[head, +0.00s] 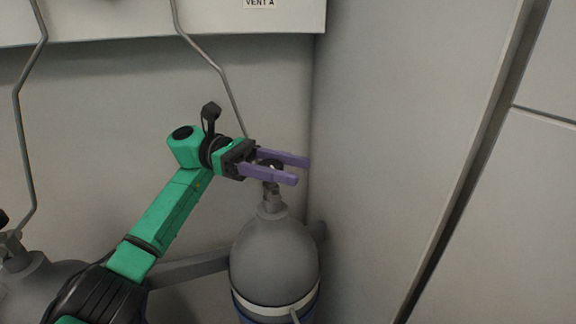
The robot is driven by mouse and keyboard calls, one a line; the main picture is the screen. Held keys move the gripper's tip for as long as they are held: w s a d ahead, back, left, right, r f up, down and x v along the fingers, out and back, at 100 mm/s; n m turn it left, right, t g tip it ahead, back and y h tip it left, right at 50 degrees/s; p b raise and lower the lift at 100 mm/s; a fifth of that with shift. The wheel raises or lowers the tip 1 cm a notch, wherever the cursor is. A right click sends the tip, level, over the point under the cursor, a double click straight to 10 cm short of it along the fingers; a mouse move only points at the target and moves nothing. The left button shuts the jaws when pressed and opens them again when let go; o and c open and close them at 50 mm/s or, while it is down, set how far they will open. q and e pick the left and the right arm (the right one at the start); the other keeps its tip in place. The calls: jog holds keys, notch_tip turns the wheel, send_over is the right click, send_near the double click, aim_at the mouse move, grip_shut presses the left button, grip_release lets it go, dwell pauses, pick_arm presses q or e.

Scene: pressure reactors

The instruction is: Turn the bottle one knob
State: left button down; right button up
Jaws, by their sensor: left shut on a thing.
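A grey gas bottle (274,256) with a light band and a blue lower part stands upright in the corner. A metal valve (271,192) sits on its neck. The dark knob (270,163) on top of the valve is partly hidden by my gripper. My left gripper (296,171), with two purple fingers, reaches in from the left at the knob's height. Its fingers lie on either side of the knob and are shut on it. My right gripper is not in view.
A second grey bottle (45,285) stands at the lower left, partly hidden by my arm. Thin metal pipes (205,58) run down the back wall from a panel labelled VENT A (262,4). A tall grey wall (400,130) stands close on the right.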

pick_arm(q)
jog(key=shift+s+a+m+g+y+p, duration=0.15)
jog(key=shift+m+g+y+p, duration=0.1)
jog(key=shift+m+g+y, duration=0.35)
jog(key=shift+s+m+g+y+p, duration=0.1)
jog(key=shift+m+g+y+p, duration=0.15)
jog(key=shift+m+g, duration=0.4)
jog(key=shift+g, duration=0.35)
jog(key=shift+c, duration=1.3)
grip_release()
jog(key=shift+f+n, duration=0.15)
jog(key=shift+n, duration=0.1)
